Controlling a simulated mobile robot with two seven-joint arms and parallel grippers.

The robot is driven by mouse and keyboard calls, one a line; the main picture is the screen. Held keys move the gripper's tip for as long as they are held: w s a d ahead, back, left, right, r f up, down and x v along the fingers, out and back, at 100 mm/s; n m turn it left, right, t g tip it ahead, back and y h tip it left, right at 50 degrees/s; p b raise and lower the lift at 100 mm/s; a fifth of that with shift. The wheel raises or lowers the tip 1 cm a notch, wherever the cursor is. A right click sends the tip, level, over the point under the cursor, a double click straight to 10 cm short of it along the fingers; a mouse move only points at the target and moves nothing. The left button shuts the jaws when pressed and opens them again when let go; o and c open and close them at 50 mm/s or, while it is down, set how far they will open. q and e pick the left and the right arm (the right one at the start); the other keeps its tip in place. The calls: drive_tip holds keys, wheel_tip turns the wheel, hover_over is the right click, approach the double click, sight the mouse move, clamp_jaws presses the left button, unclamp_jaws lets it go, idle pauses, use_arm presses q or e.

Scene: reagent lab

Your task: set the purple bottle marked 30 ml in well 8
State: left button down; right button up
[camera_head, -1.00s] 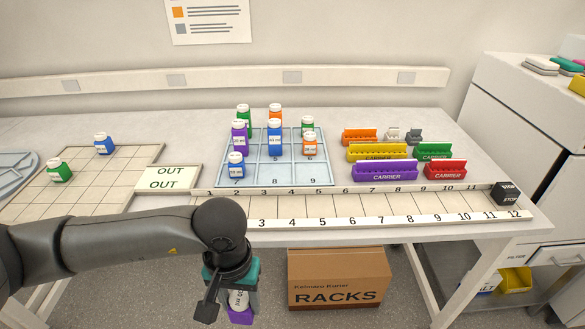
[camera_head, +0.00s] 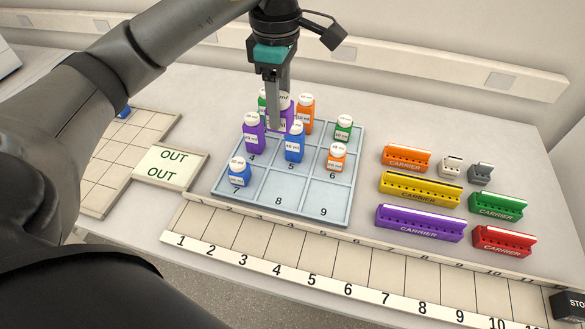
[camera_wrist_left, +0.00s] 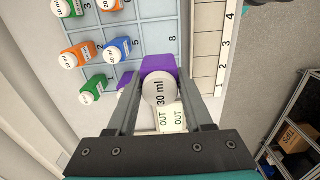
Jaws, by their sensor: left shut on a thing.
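My left gripper (camera_head: 277,112) is shut on the purple bottle (camera_head: 286,102), whose white cap reads 30 ml in the left wrist view (camera_wrist_left: 157,88). The bottle is held up in front of the back wells in the head view; its exact height is hard to tell. The blue-grey rack (camera_head: 260,213) has numbered wells. Well 8 (camera_head: 279,200) is empty, at the middle of the front row, and its number also shows in the wrist view (camera_wrist_left: 173,39). My right gripper is not in view.
Another purple bottle (camera_head: 254,135) stands in well 4, a blue one (camera_head: 294,143) in well 5, an orange one (camera_head: 337,157) in well 6 and a blue one (camera_head: 239,172) in well 7. Well 9 (camera_head: 324,210) is empty. Coloured carriers (camera_head: 420,222) stand to the right.

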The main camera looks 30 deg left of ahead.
use_arm(q)
wheel_tip(320, 180, down, 20)
drive_tip(key=shift+s+r+b, duration=0.15)
drive_tip(key=shift+b, duration=0.2)
drive_tip(key=shift+f, duration=0.25)
drive_tip(key=shift+c, duration=1.5)
unclamp_jaws()
drive_tip(key=shift+r, duration=0.1)
drive_tip(key=shift+r, duration=0.15)
wheel_tip(320, 180, up, 12)
